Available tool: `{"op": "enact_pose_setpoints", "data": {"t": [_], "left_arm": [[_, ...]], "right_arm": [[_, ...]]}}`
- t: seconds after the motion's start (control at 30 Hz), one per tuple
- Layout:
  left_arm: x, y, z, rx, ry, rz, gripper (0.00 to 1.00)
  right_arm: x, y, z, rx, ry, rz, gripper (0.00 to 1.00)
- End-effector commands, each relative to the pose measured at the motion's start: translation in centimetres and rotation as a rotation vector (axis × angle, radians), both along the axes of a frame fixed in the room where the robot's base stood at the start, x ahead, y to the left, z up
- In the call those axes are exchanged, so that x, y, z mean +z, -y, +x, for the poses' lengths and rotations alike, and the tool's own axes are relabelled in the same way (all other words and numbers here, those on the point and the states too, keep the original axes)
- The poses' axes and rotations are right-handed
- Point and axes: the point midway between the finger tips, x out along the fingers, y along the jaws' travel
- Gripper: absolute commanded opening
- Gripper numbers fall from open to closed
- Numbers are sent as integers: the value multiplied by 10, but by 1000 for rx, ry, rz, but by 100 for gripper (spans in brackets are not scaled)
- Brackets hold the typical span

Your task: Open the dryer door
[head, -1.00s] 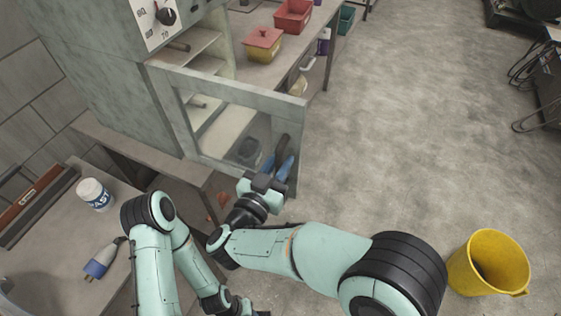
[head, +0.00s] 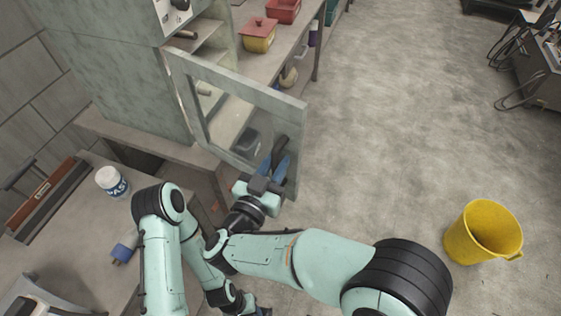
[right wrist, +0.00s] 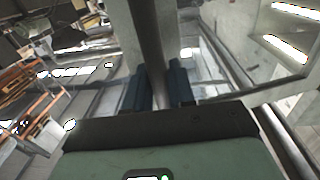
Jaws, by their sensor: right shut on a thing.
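The dryer door (head: 225,138) is a pale grey-green frame with a glass pane. It stands open, swung out from the grey dryer cabinet (head: 110,70), with its free edge to the right. My right gripper (head: 277,156) is at that free edge, its blue fingers shut on the door handle. In the right wrist view the handle (right wrist: 147,45) is a dark upright bar between the two fingers (right wrist: 160,85), with the glass door (right wrist: 240,45) beside it. My left arm is folded at the lower left. Its gripper (head: 262,312) is mostly cut off by the bottom edge, so its fingers are hidden.
A bench with a white jar (head: 112,182) and a blue-ended tool (head: 124,250) lies at left. A yellow bucket (head: 484,232) stands on the floor at right.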

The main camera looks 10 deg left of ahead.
Motion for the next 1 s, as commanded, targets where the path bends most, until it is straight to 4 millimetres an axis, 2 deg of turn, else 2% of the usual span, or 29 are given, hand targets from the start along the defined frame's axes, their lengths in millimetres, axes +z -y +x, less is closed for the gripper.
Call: {"op": "enact_pose_setpoints", "data": {"t": [0.67, 0.7, 0.73, 1.0], "left_arm": [[0, 0, 0, 0, 0, 0, 43], [0, 0, 0, 0, 0, 0, 43], [0, 0, 0, 0, 0, 0, 43], [0, 0, 0, 0, 0, 0, 43]], "right_arm": [[2, -7, -3, 15, 3, 1, 0], [2, -7, -3, 15, 3, 1, 33], [2, -7, -3, 15, 3, 1, 41], [1, -6, -3, 13, 1, 1, 41]]}}
